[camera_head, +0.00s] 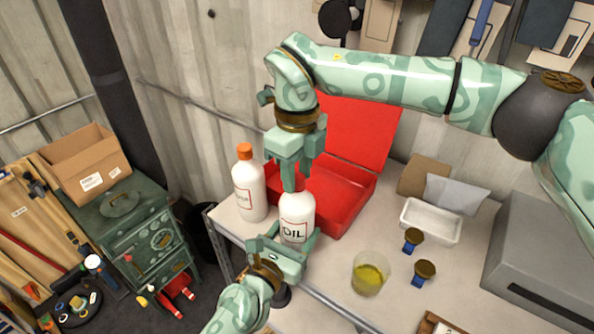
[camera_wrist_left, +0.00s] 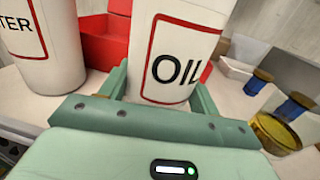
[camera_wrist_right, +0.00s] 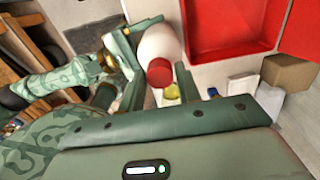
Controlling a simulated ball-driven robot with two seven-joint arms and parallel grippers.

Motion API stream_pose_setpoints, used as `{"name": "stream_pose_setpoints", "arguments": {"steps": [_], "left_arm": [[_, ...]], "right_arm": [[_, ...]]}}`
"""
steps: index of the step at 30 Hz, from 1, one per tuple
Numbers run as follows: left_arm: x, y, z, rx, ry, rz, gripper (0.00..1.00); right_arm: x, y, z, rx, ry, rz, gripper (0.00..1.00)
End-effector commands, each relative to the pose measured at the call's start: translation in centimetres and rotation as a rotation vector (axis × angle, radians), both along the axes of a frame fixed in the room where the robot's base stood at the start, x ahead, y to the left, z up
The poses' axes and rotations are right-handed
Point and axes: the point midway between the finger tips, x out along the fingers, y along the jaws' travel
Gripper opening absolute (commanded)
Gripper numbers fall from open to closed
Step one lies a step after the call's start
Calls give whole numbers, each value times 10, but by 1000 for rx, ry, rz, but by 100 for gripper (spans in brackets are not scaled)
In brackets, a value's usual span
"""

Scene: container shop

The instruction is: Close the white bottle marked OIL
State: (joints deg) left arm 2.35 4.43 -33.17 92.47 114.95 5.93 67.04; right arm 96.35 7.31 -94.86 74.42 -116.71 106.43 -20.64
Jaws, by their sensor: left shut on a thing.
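The white bottle marked OIL (camera_head: 297,214) stands upright near the table's front edge. It also shows in the left wrist view (camera_wrist_left: 180,55) and from above in the right wrist view (camera_wrist_right: 160,45). My left gripper (camera_head: 288,240) is shut on its lower body from the front. A red cap (camera_wrist_right: 160,73) shows at the bottle's top; whether it is seated on the neck or just above it I cannot tell. My right gripper (camera_head: 290,187) points down over the bottle top. Its fingers are apart, one on each side of the cap, with slim gaps.
Another white bottle with an orange cap (camera_head: 248,190) stands just left. An open red toolbox (camera_head: 345,205) is close behind. A glass of yellow liquid (camera_head: 369,273), two dark-topped blue items (camera_head: 413,240) and a white tray (camera_head: 431,220) are to the right.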

Motion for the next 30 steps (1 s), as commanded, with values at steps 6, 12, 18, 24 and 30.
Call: {"name": "stream_pose_setpoints", "arguments": {"steps": [6, 12, 18, 24, 30], "left_arm": [[0, 0, -1, 0, 1, 0, 0], [0, 0, -1, 0, 1, 0, 0], [0, 0, -1, 0, 1, 0, 0], [0, 0, -1, 1, 2, 0, 0], [0, 0, -1, 0, 1, 0, 0]], "right_arm": [[0, 0, 0, 0, 0, 0, 52], [0, 0, 4, 0, -1, -1, 52], [1, 0, 36, 0, -4, -1, 52], [1, 0, 79, 0, -4, -1, 52], [1, 0, 110, -1, -3, -1, 52]]}}
